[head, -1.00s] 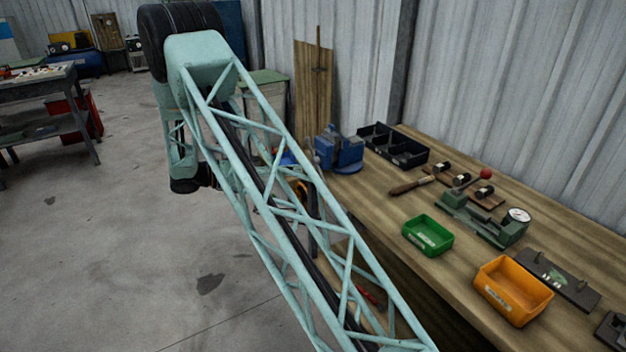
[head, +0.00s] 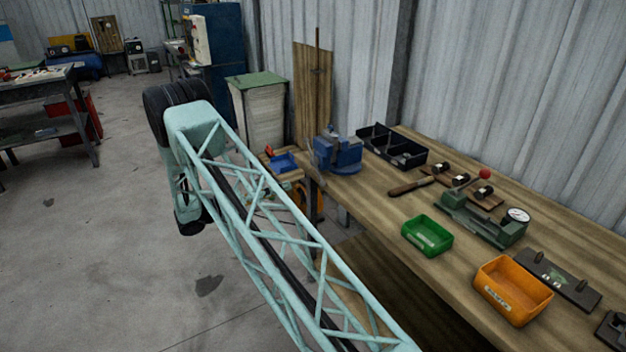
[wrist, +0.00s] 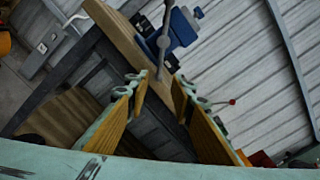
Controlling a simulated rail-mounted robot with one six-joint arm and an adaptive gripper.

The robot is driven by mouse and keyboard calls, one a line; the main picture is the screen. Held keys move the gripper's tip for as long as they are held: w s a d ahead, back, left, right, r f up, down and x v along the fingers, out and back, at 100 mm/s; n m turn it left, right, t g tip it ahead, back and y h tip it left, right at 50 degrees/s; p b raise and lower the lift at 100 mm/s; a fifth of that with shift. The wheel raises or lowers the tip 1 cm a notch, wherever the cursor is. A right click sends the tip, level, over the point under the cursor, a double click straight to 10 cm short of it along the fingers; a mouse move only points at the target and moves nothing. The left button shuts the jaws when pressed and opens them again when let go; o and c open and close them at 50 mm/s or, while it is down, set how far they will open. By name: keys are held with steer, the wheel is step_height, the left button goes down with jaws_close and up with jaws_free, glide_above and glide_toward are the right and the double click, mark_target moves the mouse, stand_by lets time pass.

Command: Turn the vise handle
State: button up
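The blue vise (head: 338,153) is fixed at the far left corner of the wooden workbench. Its handle, a thin grey bar (head: 311,154), shows at the vise's left side. In the wrist view the vise (wrist: 182,28) is at the top, and the handle (wrist: 164,42) hangs in front of it as a long bar through a round hub. My gripper (wrist: 157,88) is open and empty, its two yellow-padded fingers apart. The handle's lower end appears just beyond the gap between the fingertips; I see no contact. My gripper is not visible in the head view.
The bench (head: 385,215) carries a black divided bin (head: 392,147), a file (head: 410,186), a green fixture with a dial (head: 480,220), a green bin (head: 427,236) and an orange bin (head: 512,291). A corrugated wall (head: 530,90) stands behind.

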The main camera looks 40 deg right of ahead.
steer(key=shift+d, duration=0.2)
steer(key=b, duration=0.2)
glide_toward(314, 162)
steer(key=s+d+f, duration=0.4)
steer(key=d+f, duration=0.1)
steer(key=d, duration=0.2)
steer(key=shift+d, duration=0.25)
steer(key=shift+s, duration=0.1)
jaws_close()
